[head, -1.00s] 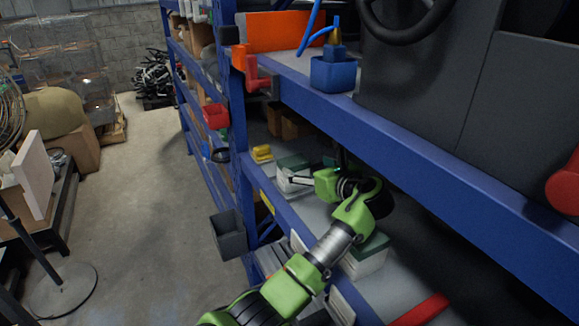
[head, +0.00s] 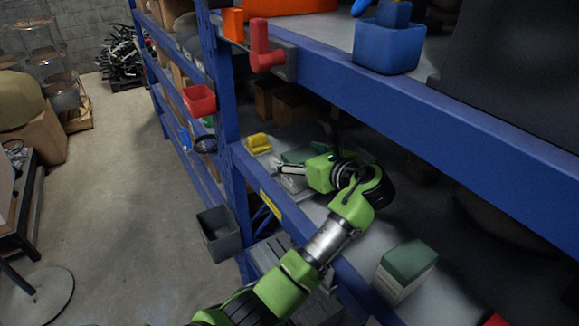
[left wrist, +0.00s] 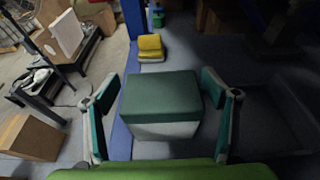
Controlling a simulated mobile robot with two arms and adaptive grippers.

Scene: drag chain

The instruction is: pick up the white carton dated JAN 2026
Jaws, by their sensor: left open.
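A white carton with a dark green top (head: 300,155) sits on the lower shelf in the head view, partly hidden by my left gripper (head: 292,168). In the left wrist view this carton (left wrist: 160,97) is between the two spread fingers of my left gripper (left wrist: 158,88). One finger is on each side of it, and the gripper is open. I cannot tell whether the fingers touch it. A second white carton with a green top (head: 408,262) stands on the same shelf, nearer and to the right. I can read no date on either carton. My right gripper is not in view.
A yellow item (head: 258,143) lies beyond the first carton. The upper shelf's blue beam (head: 440,135) runs above my left arm. Blue uprights, a red bin (head: 199,100) and a grey bin (head: 218,235) are at the left. The floor aisle is clear.

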